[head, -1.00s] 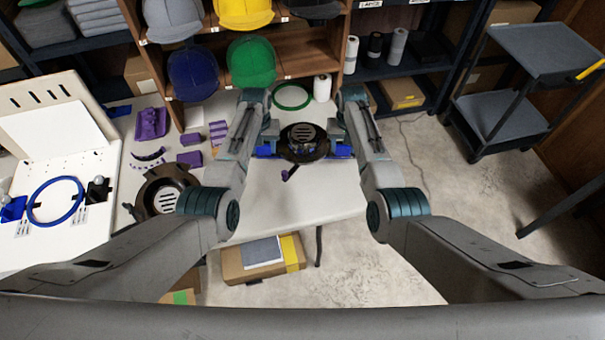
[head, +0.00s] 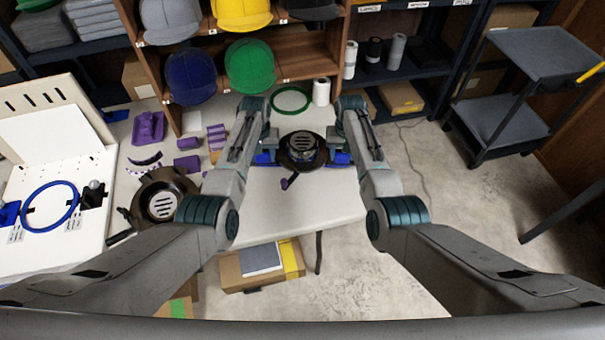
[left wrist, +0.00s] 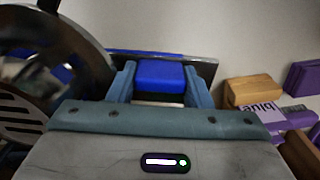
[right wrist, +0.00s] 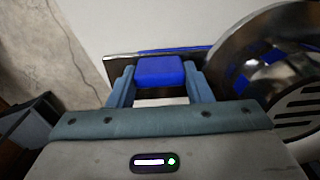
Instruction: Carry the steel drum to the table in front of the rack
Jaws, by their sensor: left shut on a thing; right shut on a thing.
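The steel drum (head: 303,152) is dark and round with a slotted round part on top. It sits between my two grippers over the white table (head: 290,210) in front of the cap rack. My left gripper (head: 267,151) is shut on a blue grip (left wrist: 160,76) at the drum's left side. My right gripper (head: 339,151) is shut on a matching blue grip (right wrist: 160,71) at its right side. The drum's shiny rim fills one side of each wrist view. Whether its underside touches the table is hidden.
The wooden rack (head: 305,55) holds several caps. A second slotted dark unit (head: 163,206) and purple parts (head: 148,128) are at left. A grey cart (head: 500,120) stands right. The table front is clear.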

